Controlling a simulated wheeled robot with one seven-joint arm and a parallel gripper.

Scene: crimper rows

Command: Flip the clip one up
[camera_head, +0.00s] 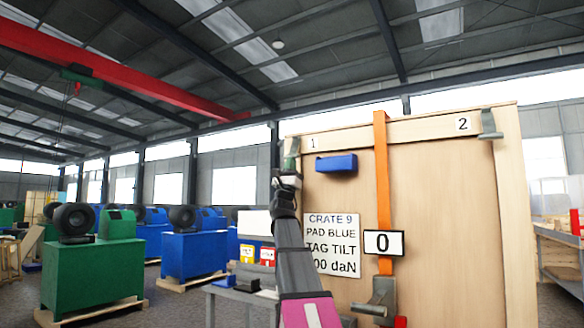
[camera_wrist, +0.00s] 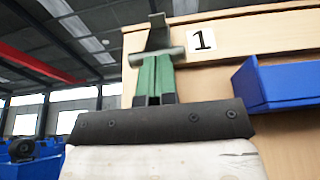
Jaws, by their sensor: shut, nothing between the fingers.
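Clip one (camera_head: 294,146) is a grey-green metal clip at the top left corner of the wooden crate (camera_head: 440,205), left of the label 1. In the wrist view, clip one (camera_wrist: 158,38) shows a plate rising above a horizontal bar. My gripper (camera_head: 289,163) is just below it at the crate's left edge. In the wrist view, the green fingers of my gripper (camera_wrist: 157,62) are together and empty, with their tips at the clip's bar. I cannot tell whether they touch it.
A blue pad (camera_head: 336,164) sticks out right of clip one. Clip two (camera_head: 490,124) sits at the top right. An orange strap (camera_head: 381,150) runs down to a ratchet (camera_head: 378,302), past a tag reading 0 (camera_head: 383,243). A sign (camera_head: 333,244) hangs on the crate's face.

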